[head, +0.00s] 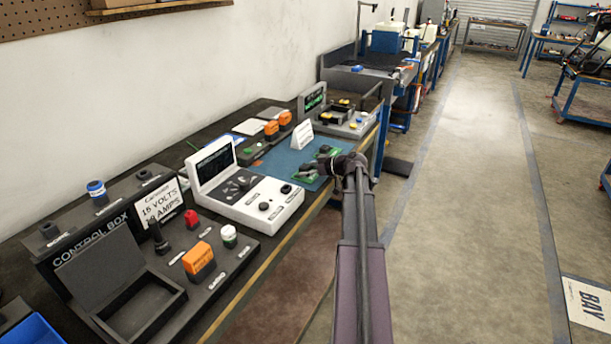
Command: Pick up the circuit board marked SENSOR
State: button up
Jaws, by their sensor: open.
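Small green circuit boards lie on a blue mat (283,160) on the long bench. One green board (308,173) is at the left of my gripper, partly covered by dark parts. Another green patch (332,151) shows just behind the gripper. Any SENSOR marking is too small to read. My gripper (322,167) is at the end of my outstretched arm, low over the right part of the mat. It is dark and small in view, and its jaws are open. I cannot tell whether it touches a board.
A white meter unit (250,205) and a control box (95,255) stand nearer on the bench. Orange-topped parts (278,128), a white sign card (302,134) and a grey device with a green display (313,99) stand behind. The floor aisle (470,200) at right is clear.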

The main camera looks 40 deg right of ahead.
aim_at(307, 167)
dwell(0.4)
jog(key=c, duration=1.3)
jog(key=shift+r, duration=0.15)
notch_tip(307, 167, up, 4)
jog(key=p, duration=0.3)
jog(key=shift+f+p, duration=0.25)
jog(key=shift+p, duration=0.1)
jog(key=s+d, duration=0.1)
jog(key=s, duration=0.4)
jog(key=s+d+r+p, duration=0.1)
jog(key=s, duration=0.4)
jog(key=s+d, duration=0.1)
jog(key=s, duration=0.4)
jog(key=shift+s+d+r, duration=0.15)
jog(key=shift+s+d, duration=0.15)
jog(key=shift+r, duration=0.1)
